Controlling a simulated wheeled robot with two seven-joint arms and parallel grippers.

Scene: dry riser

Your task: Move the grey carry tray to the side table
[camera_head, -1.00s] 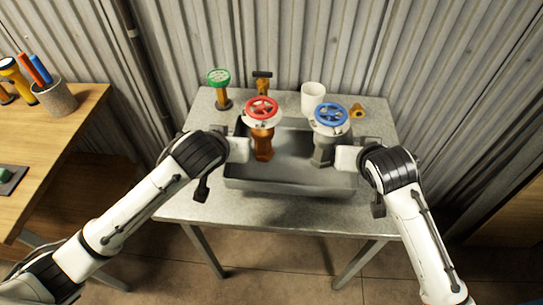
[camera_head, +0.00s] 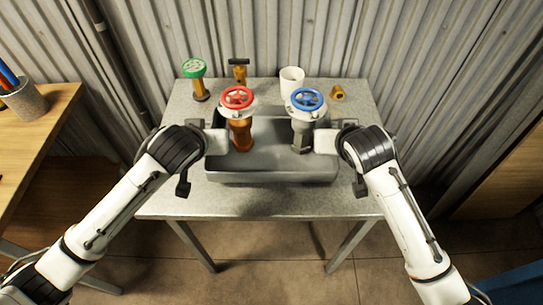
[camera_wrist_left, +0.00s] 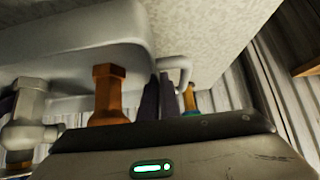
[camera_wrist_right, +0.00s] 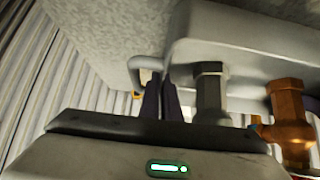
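The grey carry tray (camera_head: 270,172) is over the grey metal table and looks level; I cannot tell whether it touches the top. In it stand an orange valve with a red handwheel (camera_head: 238,98) and a grey valve with a blue handwheel (camera_head: 306,99), both upright. My left gripper (camera_head: 218,142) is at the tray's left end, its dark fingers (camera_wrist_left: 157,98) closed together at the looped handle (camera_wrist_left: 184,70). My right gripper (camera_head: 324,141) is likewise at the right end, its fingers (camera_wrist_right: 161,98) closed at the other handle (camera_wrist_right: 134,68). The fingers partly hide both handles.
Behind the tray on the metal table (camera_head: 350,200) stand a green-wheeled valve (camera_head: 194,70), an orange-and-black tool (camera_head: 239,70), a white cup (camera_head: 291,80) and a small brass fitting (camera_head: 338,93). A wooden table (camera_head: 50,130) with a pen cup (camera_head: 25,102) is at left. A corrugated wall is behind.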

